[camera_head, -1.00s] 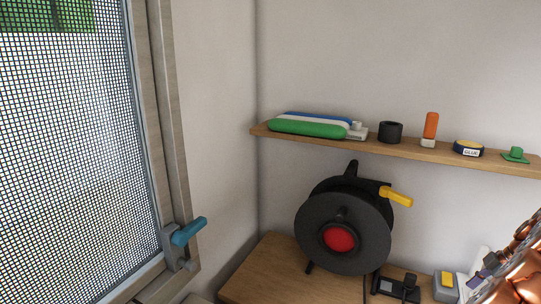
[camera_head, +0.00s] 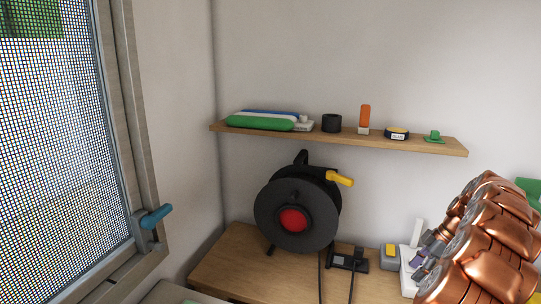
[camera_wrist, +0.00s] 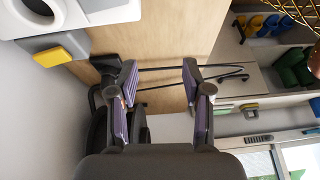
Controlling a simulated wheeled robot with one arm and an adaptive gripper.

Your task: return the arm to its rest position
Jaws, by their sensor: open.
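My gripper (camera_wrist: 160,78) is open in the wrist view, with its two dark, purple-padded fingers apart and nothing between them. Beyond the fingers are a wooden bench top (camera_wrist: 165,30) and black cables. In the head view my copper-coloured arm is bent at the lower right. It stands in front of the right part of the bench and hides some of it. Small purple and grey parts show at the arm's left edge, over the bench.
A black cable reel (camera_head: 297,212) stands on the bench (camera_head: 232,265). Above it, a wall shelf (camera_head: 350,136) holds bottles (camera_head: 262,121), a black cup (camera_head: 332,123), an orange-and-white item (camera_head: 364,120) and tape (camera_head: 397,133). A window with a blue handle (camera_head: 155,217) is at left.

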